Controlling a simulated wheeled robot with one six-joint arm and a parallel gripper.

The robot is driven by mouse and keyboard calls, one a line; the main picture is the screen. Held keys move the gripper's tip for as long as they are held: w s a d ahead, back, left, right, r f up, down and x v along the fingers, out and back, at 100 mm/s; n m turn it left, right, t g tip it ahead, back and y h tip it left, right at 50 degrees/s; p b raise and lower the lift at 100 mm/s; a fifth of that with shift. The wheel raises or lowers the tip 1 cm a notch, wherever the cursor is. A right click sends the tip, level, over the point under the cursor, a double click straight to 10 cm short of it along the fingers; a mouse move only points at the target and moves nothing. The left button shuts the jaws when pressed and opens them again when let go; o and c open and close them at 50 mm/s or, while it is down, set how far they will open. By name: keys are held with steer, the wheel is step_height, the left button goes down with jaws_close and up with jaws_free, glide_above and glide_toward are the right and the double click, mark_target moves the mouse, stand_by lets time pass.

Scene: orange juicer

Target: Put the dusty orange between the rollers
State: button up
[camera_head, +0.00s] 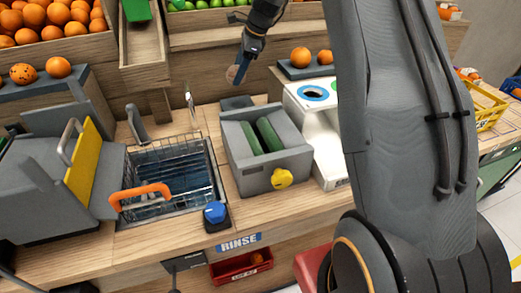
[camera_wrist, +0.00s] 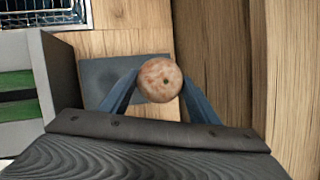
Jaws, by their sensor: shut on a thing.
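The dusty orange (camera_head: 232,74) is pale brown and dull, held up above the counter behind the roller machine. The rollers (camera_head: 262,135) are two green bars in a grey box-shaped machine (camera_head: 243,172) with a yellow knob. The rollers (camera_wrist: 15,97) show partly at the left edge of the wrist view.
A wire basket (camera_head: 172,180) with an orange handle (camera_head: 140,195) sits in the sink, left of the roller machine. A blue knob (camera_head: 215,212) stands in front. A white unit (camera_head: 318,125) with round holes stands right. A grey plate (camera_wrist: 105,78) lies below the held orange.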

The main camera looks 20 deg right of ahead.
steer(key=s+r+p, duration=0.2)
steer(key=s+p, duration=0.2)
steer(key=s, duration=1)
steer(key=s+r+p, duration=0.3)
steer(key=s+p, duration=0.2)
steer(key=s, duration=1)
steer(key=shift+d, duration=0.4)
steer(key=shift+s, duration=0.1)
step_height(320, 180, down, 7)
steer(key=b, duration=0.6)
steer(key=shift+w+a, duration=0.3)
steer(key=shift+a, duration=0.1)
steer(key=o, duration=1.2)
steer(key=shift+o, duration=0.2)
